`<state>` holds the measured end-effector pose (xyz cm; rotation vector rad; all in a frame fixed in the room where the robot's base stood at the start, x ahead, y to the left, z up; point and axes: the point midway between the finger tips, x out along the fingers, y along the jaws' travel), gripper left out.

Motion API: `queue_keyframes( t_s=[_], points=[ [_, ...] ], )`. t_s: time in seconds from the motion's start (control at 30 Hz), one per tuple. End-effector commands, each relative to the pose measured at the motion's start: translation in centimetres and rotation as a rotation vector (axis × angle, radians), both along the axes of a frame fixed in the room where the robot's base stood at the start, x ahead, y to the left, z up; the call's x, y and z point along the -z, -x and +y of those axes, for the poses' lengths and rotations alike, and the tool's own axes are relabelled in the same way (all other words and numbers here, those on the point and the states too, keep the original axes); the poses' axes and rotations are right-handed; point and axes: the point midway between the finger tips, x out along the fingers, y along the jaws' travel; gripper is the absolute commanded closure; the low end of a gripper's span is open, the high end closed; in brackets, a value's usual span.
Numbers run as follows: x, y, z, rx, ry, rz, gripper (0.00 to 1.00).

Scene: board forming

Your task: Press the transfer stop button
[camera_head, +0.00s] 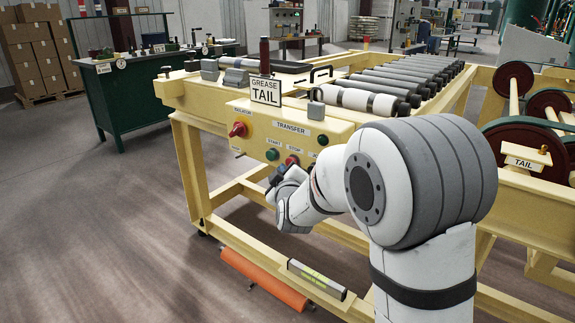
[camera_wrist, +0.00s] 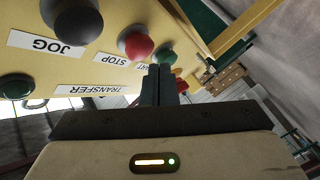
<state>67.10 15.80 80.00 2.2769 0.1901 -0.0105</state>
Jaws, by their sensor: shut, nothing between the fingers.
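The transfer panel (camera_head: 300,133) is a yellow box face with TRANSFER, START and STOP labels. The red stop button (camera_head: 291,160) sits right of the green start button (camera_head: 272,154). In the wrist view, the red button (camera_wrist: 136,42) stands beside the STOP label, with the green button (camera_wrist: 165,55) to its right. My gripper (camera_head: 277,172) is at the panel's lower edge, just below these buttons. In the wrist view, its fingers (camera_wrist: 160,70) are shut and empty, pointing toward the green button's side. I cannot tell whether they touch anything.
A black button (camera_wrist: 78,18) stands by the JOG label. A red isolator knob (camera_head: 237,130) is at the panel's left. A GREASE TAIL sign (camera_head: 265,91) stands above the panel, before the rollers (camera_head: 400,78). The floor at left is clear.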

Motion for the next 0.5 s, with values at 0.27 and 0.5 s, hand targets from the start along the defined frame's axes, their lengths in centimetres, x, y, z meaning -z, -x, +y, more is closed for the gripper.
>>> queue_keyframes(
  t_s=[0.27, 0.5],
  points=[
    [0.0, 1.1, 1.0, -0.003, -0.001, 0.000, 1.00],
    [0.0, 3.0, 2.5, -0.003, 0.000, 0.001, 1.00]
  ],
)
